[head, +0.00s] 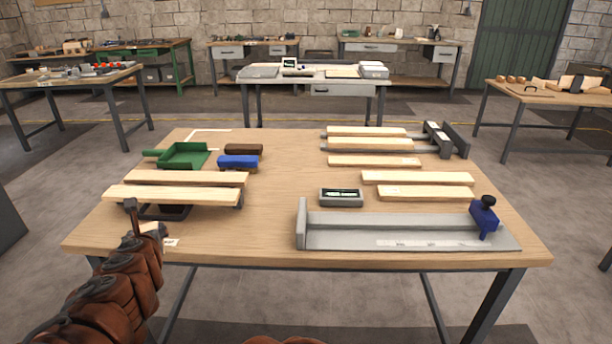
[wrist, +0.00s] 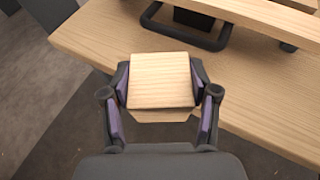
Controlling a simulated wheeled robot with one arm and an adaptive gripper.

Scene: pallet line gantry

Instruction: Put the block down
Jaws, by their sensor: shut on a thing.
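In the wrist view a pale wooden block (wrist: 160,80) sits between the two fingers of my gripper (wrist: 160,88), which is shut on it. The block is held above or at the front edge of the wooden table (wrist: 256,116); the wrist view does not show clearly whether it touches the top. In the head view my gripper (head: 142,226) is at the table's front left corner, and a small pale part of the block (head: 155,229) shows beside it. The rest of the block is hidden by the gripper.
Two long boards (head: 170,194) rest on a dark stand just behind my gripper. A grey jig (head: 400,225) fills the front right. The front middle is clear.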

